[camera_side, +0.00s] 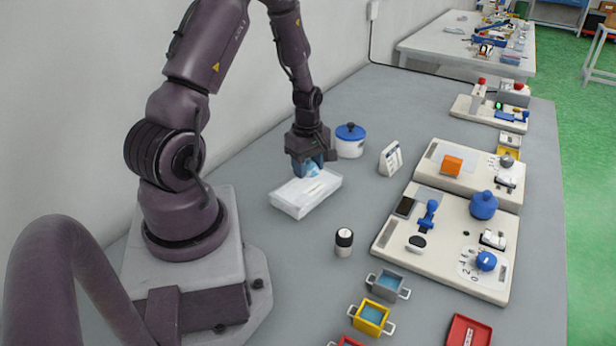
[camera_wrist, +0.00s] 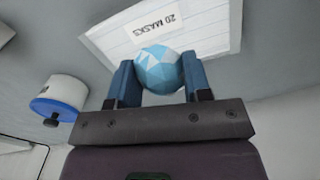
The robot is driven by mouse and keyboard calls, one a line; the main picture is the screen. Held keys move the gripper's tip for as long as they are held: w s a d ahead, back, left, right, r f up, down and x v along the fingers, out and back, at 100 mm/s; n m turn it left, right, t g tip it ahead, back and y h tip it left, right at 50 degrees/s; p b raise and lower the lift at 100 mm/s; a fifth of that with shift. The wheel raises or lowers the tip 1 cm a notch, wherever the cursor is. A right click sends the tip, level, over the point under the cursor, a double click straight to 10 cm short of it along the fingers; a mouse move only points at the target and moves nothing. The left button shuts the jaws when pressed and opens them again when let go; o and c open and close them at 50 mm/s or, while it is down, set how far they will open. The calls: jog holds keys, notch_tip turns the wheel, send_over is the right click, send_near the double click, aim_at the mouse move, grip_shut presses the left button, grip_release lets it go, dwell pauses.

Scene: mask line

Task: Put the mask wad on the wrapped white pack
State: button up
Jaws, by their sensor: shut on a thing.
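The mask wad (camera_wrist: 159,69) is a light blue and white faceted ball. My gripper (camera_wrist: 159,80) has its two blue fingers closed on opposite sides of it. In the side view the wad (camera_side: 313,168) shows partly between the fingers of my gripper (camera_side: 310,167). The wrapped white pack (camera_side: 296,201) lies flat on the grey table, directly under the gripper. In the wrist view the pack (camera_wrist: 110,47) lies behind the wad, with a "20 MASKS" label. I cannot tell whether the wad touches the pack.
A white pot with a blue lid (camera_side: 350,141) stands just behind the gripper. A small white stand (camera_side: 390,159) is to the right. A black-and-white jar (camera_side: 344,241) stands in front. Cream control panels (camera_side: 455,237) fill the right side. Open table lies around the pack.

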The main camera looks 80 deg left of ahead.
aim_at(308, 176)
jog(key=shift+f, duration=1.55)
jog(key=shift+f, duration=0.1)
jog(key=o, duration=0.9)
